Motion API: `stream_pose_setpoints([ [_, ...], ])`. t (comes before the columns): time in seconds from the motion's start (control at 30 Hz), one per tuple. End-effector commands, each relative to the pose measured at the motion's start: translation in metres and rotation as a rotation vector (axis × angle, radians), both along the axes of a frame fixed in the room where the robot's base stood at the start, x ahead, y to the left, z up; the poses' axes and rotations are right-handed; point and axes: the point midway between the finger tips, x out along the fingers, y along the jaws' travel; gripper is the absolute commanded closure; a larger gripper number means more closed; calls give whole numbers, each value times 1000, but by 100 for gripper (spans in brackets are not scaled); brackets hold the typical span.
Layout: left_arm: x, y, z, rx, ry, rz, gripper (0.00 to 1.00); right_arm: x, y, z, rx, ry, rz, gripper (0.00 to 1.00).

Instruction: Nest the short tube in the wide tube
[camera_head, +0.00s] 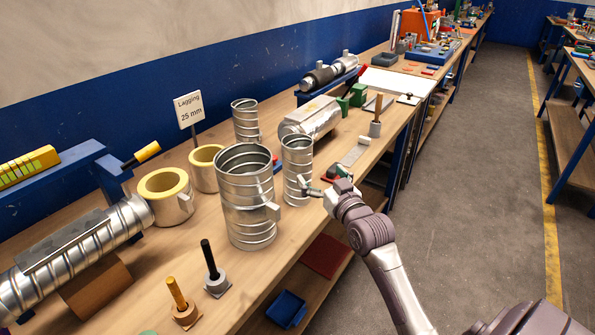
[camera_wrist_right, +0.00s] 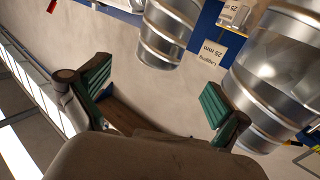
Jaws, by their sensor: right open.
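The wide tube (camera_head: 248,205) is a ribbed metal duct standing upright and open-topped on the bench, with a small box on its right side. A slimmer ribbed tube (camera_head: 297,172) stands upright to its right. Another small tube (camera_head: 245,122) stands behind, its base partly hidden. I cannot tell for certain which is the short tube. My right gripper (camera_head: 317,191) is beside the slimmer tube's lower right side. In the right wrist view its green-padded fingers (camera_wrist_right: 160,92) are apart with nothing between them. That view is inverted and shows two metal tubes beyond the fingers. My left gripper is not in view.
Yellow-lined rings (camera_head: 168,196) stand left of the wide tube. Two pegs on bases (camera_head: 213,275) are in front of it. A Lagging sign (camera_head: 189,108) stands behind. A green clamp (camera_head: 352,96) and a grey peg block (camera_head: 375,125) lie to the right.

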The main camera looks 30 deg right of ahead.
Motion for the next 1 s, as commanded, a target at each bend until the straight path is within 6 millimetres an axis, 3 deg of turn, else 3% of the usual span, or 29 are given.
stream_pose_setpoints([
  [0.3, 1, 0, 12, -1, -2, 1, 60, 60, -10, 2, 1, -1, 0, 0],
  [1.0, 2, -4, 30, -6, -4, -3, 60, 129, -18, -1, -1, 1, 1, 0],
])
